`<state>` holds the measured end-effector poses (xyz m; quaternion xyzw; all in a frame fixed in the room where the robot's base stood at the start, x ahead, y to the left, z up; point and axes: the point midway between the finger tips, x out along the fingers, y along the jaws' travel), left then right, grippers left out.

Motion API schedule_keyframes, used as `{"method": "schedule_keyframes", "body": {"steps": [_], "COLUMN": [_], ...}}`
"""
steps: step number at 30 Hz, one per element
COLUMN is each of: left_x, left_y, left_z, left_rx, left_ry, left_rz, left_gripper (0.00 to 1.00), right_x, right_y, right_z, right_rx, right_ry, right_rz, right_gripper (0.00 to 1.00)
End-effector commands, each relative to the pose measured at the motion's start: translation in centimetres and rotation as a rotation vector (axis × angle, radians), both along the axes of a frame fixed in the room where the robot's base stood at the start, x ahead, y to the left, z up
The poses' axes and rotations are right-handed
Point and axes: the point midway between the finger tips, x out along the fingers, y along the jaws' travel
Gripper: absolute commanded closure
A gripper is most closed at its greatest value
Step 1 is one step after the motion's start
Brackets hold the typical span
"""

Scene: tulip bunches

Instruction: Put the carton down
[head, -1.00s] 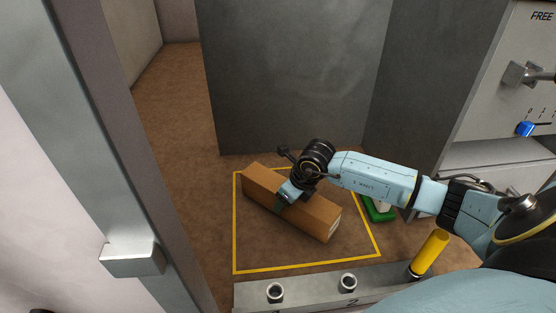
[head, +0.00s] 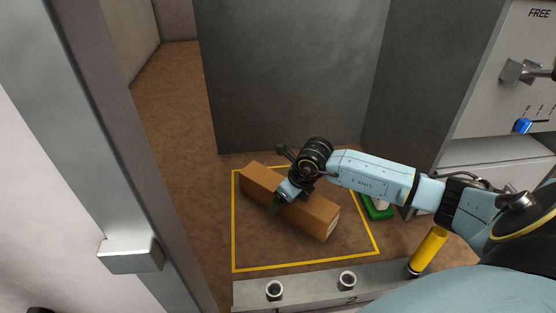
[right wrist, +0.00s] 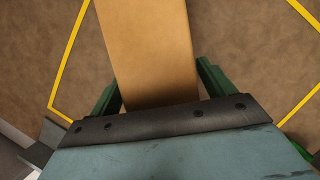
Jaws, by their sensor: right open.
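The carton (head: 313,217) is a long brown box. It lies on the brown floor inside a yellow outlined rectangle (head: 305,264), set at a slant to it. My right gripper (head: 275,208) is at the carton's middle from above, its arm coming in from the right. In the right wrist view the green fingers (right wrist: 160,90) stand on either side of the carton (right wrist: 150,45), with gaps showing beside it. The carton's underside is hidden. My left gripper is not in view.
A grey ledge (head: 312,292) with two round sockets and a yellow cylinder (head: 428,250) runs along the front. A green object (head: 378,208) lies right of the carton. Dark grey panels (head: 290,80) stand behind. A metal post (head: 75,120) is at left.

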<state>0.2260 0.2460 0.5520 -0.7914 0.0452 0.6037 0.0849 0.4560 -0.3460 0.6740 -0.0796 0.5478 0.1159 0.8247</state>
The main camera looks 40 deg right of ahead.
Motion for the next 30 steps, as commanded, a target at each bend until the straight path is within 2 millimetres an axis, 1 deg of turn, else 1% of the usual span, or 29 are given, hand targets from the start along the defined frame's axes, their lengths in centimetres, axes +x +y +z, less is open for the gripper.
{"method": "schedule_keyframes", "body": {"steps": [1,2,3,5,12,18,21,24,30], "left_x": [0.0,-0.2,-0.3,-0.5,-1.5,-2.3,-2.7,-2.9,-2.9], "left_y": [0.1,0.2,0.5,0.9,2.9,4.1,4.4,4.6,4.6], "left_z": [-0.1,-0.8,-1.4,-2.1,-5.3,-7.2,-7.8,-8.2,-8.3], "left_rx": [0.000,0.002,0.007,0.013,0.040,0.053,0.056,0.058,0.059], "left_ry": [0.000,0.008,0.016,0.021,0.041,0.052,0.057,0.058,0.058], "left_rz": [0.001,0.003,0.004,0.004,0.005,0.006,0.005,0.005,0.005], "left_gripper": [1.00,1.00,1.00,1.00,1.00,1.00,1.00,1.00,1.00], "right_x": [0.0,0.0,-0.3,-0.7,-2.5,-3.8,-4.2,-4.5,-4.5], "right_y": [0.0,0.0,-0.1,-0.3,-0.8,-1.1,-1.2,-1.2,-1.2], "right_z": [0.3,0.6,1.2,2.2,6.9,10.0,10.9,11.4,11.5], "right_rx": [0.000,0.000,-0.002,-0.002,-0.004,-0.002,-0.002,-0.001,0.000], "right_ry": [0.000,0.000,0.000,-0.001,-0.001,-0.001,0.001,0.001,0.000], "right_rz": [0.000,0.000,0.001,0.000,0.002,-0.001,0.001,0.001,0.000], "right_gripper": [0.18,0.18,0.18,0.18,0.18,0.18,0.18,0.18,0.18]}}
